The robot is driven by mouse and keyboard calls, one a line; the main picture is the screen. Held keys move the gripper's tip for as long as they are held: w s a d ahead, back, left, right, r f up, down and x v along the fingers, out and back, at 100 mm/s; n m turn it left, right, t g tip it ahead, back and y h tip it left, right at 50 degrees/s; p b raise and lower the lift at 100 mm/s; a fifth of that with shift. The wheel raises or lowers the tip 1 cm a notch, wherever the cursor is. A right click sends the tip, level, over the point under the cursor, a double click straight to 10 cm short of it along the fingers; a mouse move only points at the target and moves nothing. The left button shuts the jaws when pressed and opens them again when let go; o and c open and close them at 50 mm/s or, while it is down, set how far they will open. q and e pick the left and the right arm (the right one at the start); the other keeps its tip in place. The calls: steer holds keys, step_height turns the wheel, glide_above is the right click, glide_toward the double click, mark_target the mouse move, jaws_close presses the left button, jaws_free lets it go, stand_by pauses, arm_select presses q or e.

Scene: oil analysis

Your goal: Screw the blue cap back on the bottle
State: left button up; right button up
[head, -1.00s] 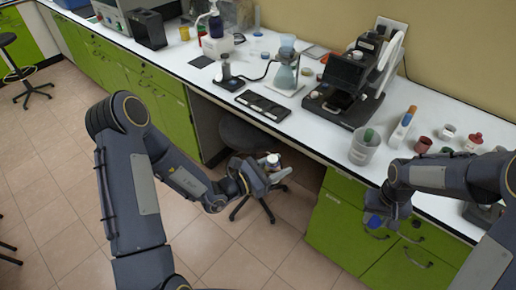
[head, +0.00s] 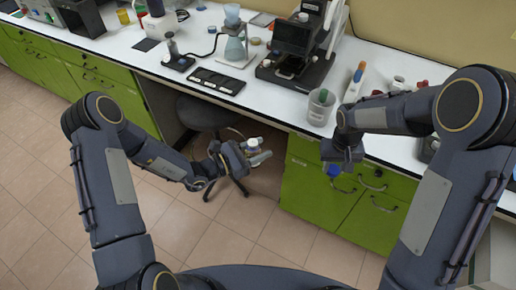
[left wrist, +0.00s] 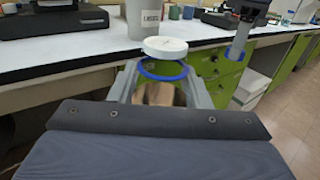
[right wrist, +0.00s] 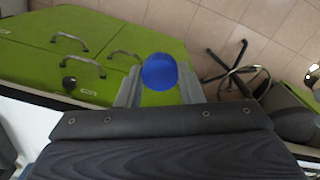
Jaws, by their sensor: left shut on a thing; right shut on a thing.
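My left gripper (head: 258,156) is shut on the bottle (head: 253,144), a small vessel with a white top. In the left wrist view the white top (left wrist: 165,45) and a blue ring (left wrist: 163,70) show between the fingers; the lower part of the bottle is hard to make out. My right gripper (head: 338,163) is shut on the blue cap (head: 333,171), which hangs below its fingers. The cap (right wrist: 160,71) also shows between the fingertips in the right wrist view. The cap is apart from the bottle, to its right in the head view.
A white bench (head: 215,88) with green cabinets (head: 330,205) runs behind both grippers. A grey beaker (head: 320,106) stands near its front edge, beside a black instrument (head: 290,50). A dark stool (head: 205,112) is under the bench. Open floor lies in front.

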steer(key=w+a+r, duration=0.2)
steer(key=a+r, duration=0.1)
steer(key=a, duration=0.3)
steer(key=w+a+r, duration=0.3)
steer(key=a, duration=0.2)
step_height(320, 180, up, 8)
steer(key=n, duration=0.2)
glide_above(253, 153)
steer(key=w, duration=0.2)
steer(key=shift+s+a+f, duration=0.1)
steer(key=shift+a+f, duration=0.05)
steer(key=shift+f, duration=0.05)
steer(key=shift+f, duration=0.1)
steer(key=shift+f, duration=1.95)
steer(key=shift+f, duration=0.85)
steer(key=shift+f, duration=0.55)
